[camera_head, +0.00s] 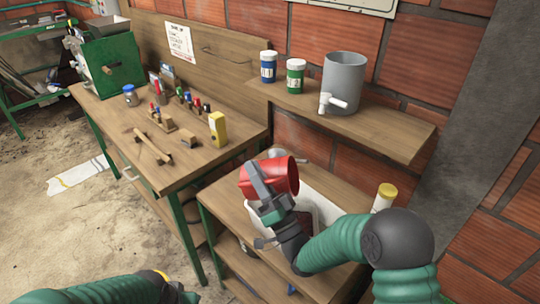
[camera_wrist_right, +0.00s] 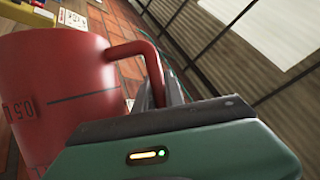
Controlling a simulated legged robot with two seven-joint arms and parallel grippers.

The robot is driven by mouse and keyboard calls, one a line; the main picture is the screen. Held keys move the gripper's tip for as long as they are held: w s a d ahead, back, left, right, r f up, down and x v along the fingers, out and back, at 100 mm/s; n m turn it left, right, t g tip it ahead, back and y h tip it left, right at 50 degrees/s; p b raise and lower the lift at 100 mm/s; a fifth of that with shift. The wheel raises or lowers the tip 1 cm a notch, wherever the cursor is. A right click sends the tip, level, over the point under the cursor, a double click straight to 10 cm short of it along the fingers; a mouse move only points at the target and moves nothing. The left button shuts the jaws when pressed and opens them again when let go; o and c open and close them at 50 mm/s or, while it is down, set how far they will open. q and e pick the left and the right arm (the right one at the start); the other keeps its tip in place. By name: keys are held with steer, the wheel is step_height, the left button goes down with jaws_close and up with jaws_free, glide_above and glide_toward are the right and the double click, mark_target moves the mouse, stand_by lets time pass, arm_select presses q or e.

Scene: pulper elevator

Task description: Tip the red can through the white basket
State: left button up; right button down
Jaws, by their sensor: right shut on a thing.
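The red can (camera_head: 284,174) is held tilted, nearly on its side, above the white basket (camera_head: 325,211) on the lower wooden bench. My right gripper (camera_head: 262,190) is shut on the can's handle. In the right wrist view the can (camera_wrist_right: 60,95) fills the left side, with a dark line and "0.5" marking. Its red handle (camera_wrist_right: 140,52) runs down behind the gripper's dark edge. The basket is partly hidden behind my right gripper and arm. I cannot see what is in the can or basket. My left arm shows at the bottom left; its gripper is out of view.
A yellow-capped bottle (camera_head: 384,196) stands right of the basket. Above is a shelf (camera_head: 390,132) with a grey tapped container (camera_head: 345,82), a blue jar (camera_head: 268,66) and a green jar (camera_head: 295,75). The left workbench (camera_head: 200,168) holds tools and a yellow box (camera_head: 218,129).

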steer(key=a+n+g+p, duration=0.1)
steer(key=p, duration=0.1)
steer(key=a+n+g+p, duration=0.1)
steer(key=p, duration=0.1)
steer(key=a+n+g+p, duration=0.1)
steer(key=n+g+p, duration=0.1)
steer(key=shift+w+r, duration=0.3)
steer(key=shift+r, duration=0.05)
step_height(320, 180, down, 11)
steer(key=n+g+h+p, duration=0.5)
steer(key=g+h+p, duration=0.1)
steer(key=p, duration=0.1)
steer(key=shift+f+n, duration=0.15)
steer(key=shift+n, duration=0.15)
